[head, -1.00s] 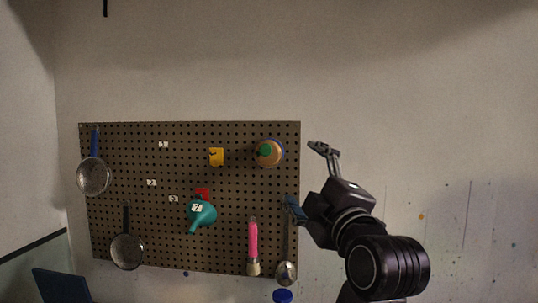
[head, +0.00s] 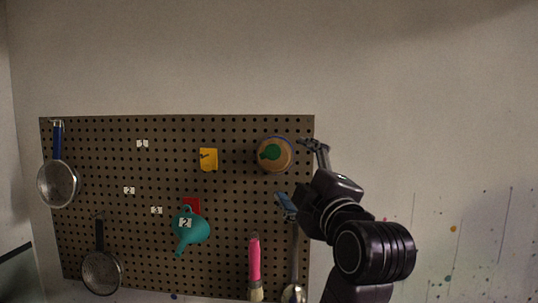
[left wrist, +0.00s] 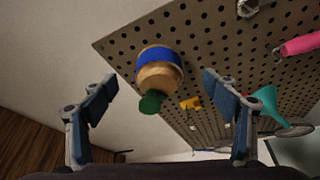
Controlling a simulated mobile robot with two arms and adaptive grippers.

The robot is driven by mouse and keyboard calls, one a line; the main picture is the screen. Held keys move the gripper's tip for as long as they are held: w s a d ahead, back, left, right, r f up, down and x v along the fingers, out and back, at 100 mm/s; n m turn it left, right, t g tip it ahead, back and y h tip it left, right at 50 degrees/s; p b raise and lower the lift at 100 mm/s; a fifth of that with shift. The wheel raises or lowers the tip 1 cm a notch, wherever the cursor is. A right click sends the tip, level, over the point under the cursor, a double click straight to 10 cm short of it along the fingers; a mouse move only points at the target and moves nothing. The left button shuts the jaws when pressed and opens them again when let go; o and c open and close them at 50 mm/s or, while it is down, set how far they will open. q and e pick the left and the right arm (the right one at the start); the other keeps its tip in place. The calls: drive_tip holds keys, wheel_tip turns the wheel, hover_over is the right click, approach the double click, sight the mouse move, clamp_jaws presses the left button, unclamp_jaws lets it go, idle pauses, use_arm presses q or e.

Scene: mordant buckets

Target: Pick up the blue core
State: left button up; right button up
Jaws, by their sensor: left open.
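The blue core is a short round piece with a blue band (left wrist: 159,58) and a tan wooden face, with a green knob (left wrist: 151,102) sticking out of it. It hangs on the pegboard. In the head view the blue core (head: 284,148) is near the board's upper right corner, mostly tan and green with a thin blue rim. My left gripper (head: 294,173) is open and empty, just right of the core. In the left wrist view the core shows between and beyond the spread fingers of the left gripper (left wrist: 158,85), apparently not touching them. My right gripper is not in view.
The brown pegboard (head: 105,160) also holds two strainers (head: 58,182), a yellow item (head: 208,159), a teal funnel (head: 190,228), a pink-handled brush (head: 254,262) and a spoon (head: 294,292).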

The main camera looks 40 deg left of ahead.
sight(285, 163)
use_arm(q)
drive_tip(key=shift+w+a+r, duration=0.2)
drive_tip(key=shift+w+a, duration=0.1)
drive_tip(key=shift+a, duration=0.2)
drive_tip(key=shift+a+r+p, duration=0.15)
drive_tip(key=shift+p, duration=0.2)
drive_tip(key=shift+w+a+r+p, duration=0.2)
drive_tip(key=shift+a+r+p, duration=0.05)
drive_tip(key=shift+a+p, duration=0.3)
drive_tip(key=shift+w+a+r+p, duration=0.15)
drive_tip(key=shift+a+r+p, duration=0.1)
drive_tip(key=shift+a+p, duration=0.25)
drive_tip(key=shift+w+a+f+p, duration=0.1)
drive_tip(key=shift+w+a+p, duration=0.1)
drive_tip(key=shift+w+a, duration=0.3)
drive_tip(key=shift+w+a+f+p, duration=0.1)
drive_tip(key=shift+w+a+p, duration=0.05)
drive_tip(key=shift+a, duration=0.55)
drive_tip(key=shift+w+a+f, duration=0.1)
drive_tip(key=shift+a, duration=0.15)
drive_tip(key=shift+d, duration=0.4)
drive_tip(key=shift+c, duration=0.8)
drive_tip(key=shift+a, duration=0.15)
drive_tip(key=c, duration=0.8)
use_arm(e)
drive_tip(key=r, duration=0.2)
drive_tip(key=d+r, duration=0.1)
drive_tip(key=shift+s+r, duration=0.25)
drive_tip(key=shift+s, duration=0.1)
